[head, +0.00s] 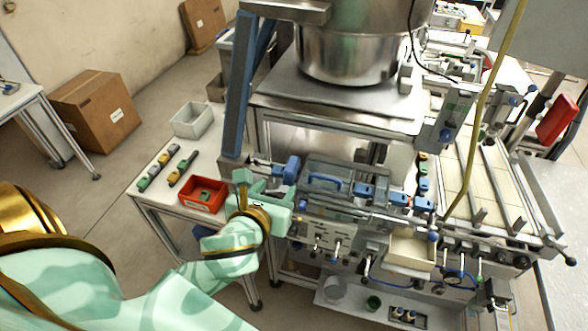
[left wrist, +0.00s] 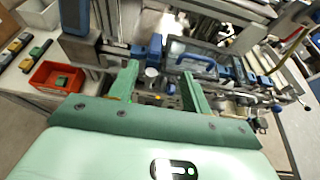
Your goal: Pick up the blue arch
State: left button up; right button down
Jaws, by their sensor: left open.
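The blue arch (head: 325,180) is a curved, handle-like piece on the grey-framed, clear-looking panel at the front of the machine. It also shows in the left wrist view (left wrist: 197,60), just beyond the right-hand fingertip. My left gripper (head: 263,187) is pale green, open and empty. It is left of the arch and apart from it, with its fingers pointing toward the machine. In the left wrist view my left gripper (left wrist: 159,72) has a wide gap between its fingers, and the arch is not between them. My right gripper is not in view.
A blue block (head: 291,169) on the rail is close to my left fingers. A blue upright post (head: 239,105) rises behind them. A red bin (head: 203,194) and grey bin (head: 192,120) stand on the side table. A steel bowl (head: 352,55) sits above the machine.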

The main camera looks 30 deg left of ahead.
pick_arm(q)
send_near(290, 167)
jog(key=w, duration=0.3)
jog(key=x, duration=0.4)
jog(key=f+x, duration=0.1)
jog(key=x, duration=0.2)
jog(key=shift+s+a, duration=0.15)
jog(key=shift+a, duration=0.15)
jog(key=shift+s, duration=0.1)
grip_shut()
